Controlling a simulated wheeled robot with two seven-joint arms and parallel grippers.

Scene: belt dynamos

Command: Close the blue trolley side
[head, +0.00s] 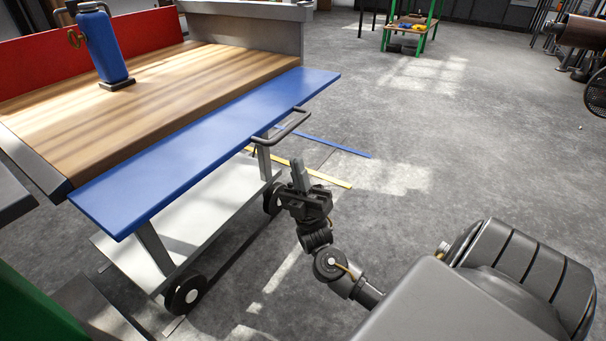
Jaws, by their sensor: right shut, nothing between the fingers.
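The blue trolley side (213,142) is a long flat panel along the near edge of the trolley's wooden top (120,100). It is folded out, about level with the top, and extends toward me. A dark handle (287,128) sticks out from the panel's outer edge near its right end. My right gripper (299,176) is shut and empty, pointing up. In the picture it is just below and right of the handle, with a visible gap. My left gripper is not in view.
A blue bottle-shaped object (102,45) stands on the wooden top near the red far side (100,48). The trolley has wheels (186,294) and a pale lower shelf (150,240). Yellow and blue strips (335,146) mark the floor. Open floor lies to the right.

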